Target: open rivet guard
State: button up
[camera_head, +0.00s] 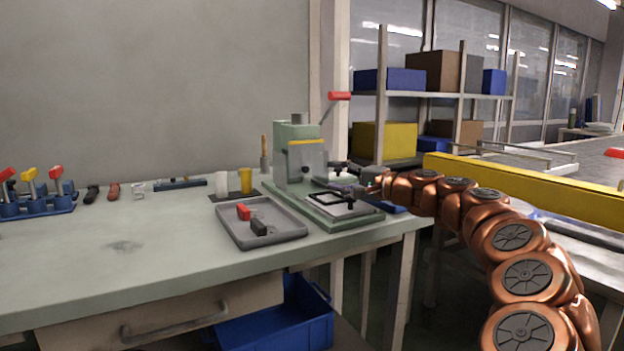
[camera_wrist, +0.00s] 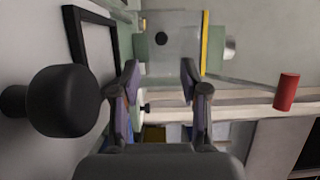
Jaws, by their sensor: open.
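The rivet guard (camera_head: 308,160) is a clear panel with a yellow strip along its upper edge, on the front of the green press (camera_head: 281,150). It stands upright and looks closed over the press. In the wrist view, which is turned sideways, the guard (camera_wrist: 182,50) shows beyond my fingers with a small dark round knob (camera_wrist: 161,38) on it. My gripper (camera_head: 343,179) is to the right of the guard and apart from it. In the wrist view my gripper (camera_wrist: 160,72) is open, with nothing between its fingertips.
A red-handled lever (camera_head: 340,96) rises at the press's right. A black frame (camera_head: 324,197) lies on the press base; a large black knob (camera_wrist: 65,98) is close to my gripper. A grey tray (camera_head: 232,234) holds red and black pieces. Bench space at left front is clear.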

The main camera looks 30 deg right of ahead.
aim_at(307, 170)
jog(key=b+x, duration=0.2)
jog(key=x, duration=0.4)
jog(key=shift+w+a, duration=0.1)
jog(key=shift+a, duration=0.05)
jog(key=shift+x, duration=0.85)
jog(key=shift+r, duration=0.1)
jog(key=shift+c, duration=0.2)
grip_shut()
